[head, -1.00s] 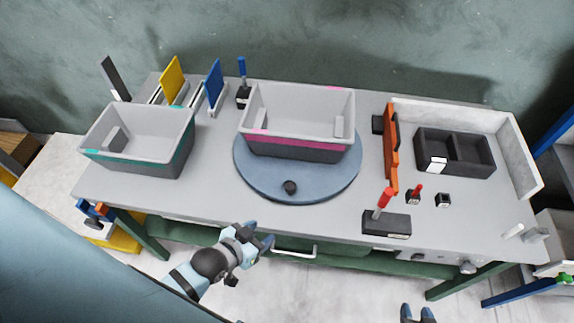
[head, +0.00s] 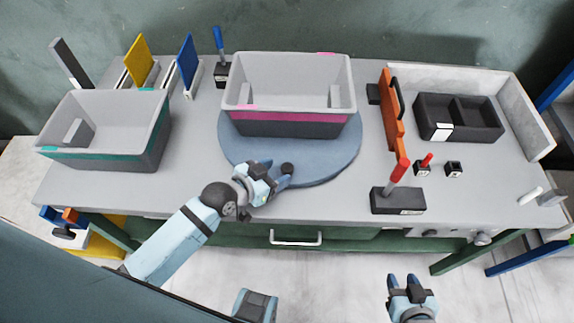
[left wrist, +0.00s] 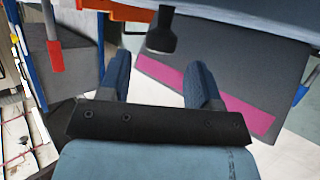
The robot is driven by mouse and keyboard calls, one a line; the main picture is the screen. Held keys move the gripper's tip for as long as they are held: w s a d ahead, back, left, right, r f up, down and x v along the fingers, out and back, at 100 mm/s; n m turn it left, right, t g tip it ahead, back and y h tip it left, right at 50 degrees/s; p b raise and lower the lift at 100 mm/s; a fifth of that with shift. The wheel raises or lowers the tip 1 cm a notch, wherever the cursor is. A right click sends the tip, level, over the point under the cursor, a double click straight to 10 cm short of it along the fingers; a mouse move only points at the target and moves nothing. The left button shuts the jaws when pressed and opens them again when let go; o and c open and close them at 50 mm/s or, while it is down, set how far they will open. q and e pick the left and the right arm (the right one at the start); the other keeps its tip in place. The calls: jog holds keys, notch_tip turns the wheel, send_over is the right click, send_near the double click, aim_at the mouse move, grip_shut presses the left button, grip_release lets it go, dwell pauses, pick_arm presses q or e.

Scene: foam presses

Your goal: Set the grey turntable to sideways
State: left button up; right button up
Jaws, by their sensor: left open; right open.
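The grey-blue round turntable (head: 335,160) lies mid-table, with a small dark knob (head: 287,168) near its front rim. A grey bin with a magenta stripe (head: 290,117) stands on it, its long side facing the front. My left gripper (head: 281,175) is open at the turntable's front, right by the knob. In the left wrist view, the knob (left wrist: 161,33) shows ahead of and between the open fingers (left wrist: 157,72), apparently not gripped. Whether a finger touches it I cannot tell. My right gripper (head: 406,280) is open and empty, in front of the table.
A teal-striped bin (head: 145,153) stands left. Yellow (head: 141,58) and blue (head: 187,63) panels stand behind. An orange upright part (head: 391,115), a red-handled block (head: 398,202) and a black divided tray (head: 425,105) stand right. The table's front left is bare.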

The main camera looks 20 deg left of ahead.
aim_at(286, 168)
pick_arm(q)
jog(key=x, duration=0.4)
jog(key=shift+w+d+f, duration=0.15)
jog(key=shift+w, duration=0.2)
grip_shut()
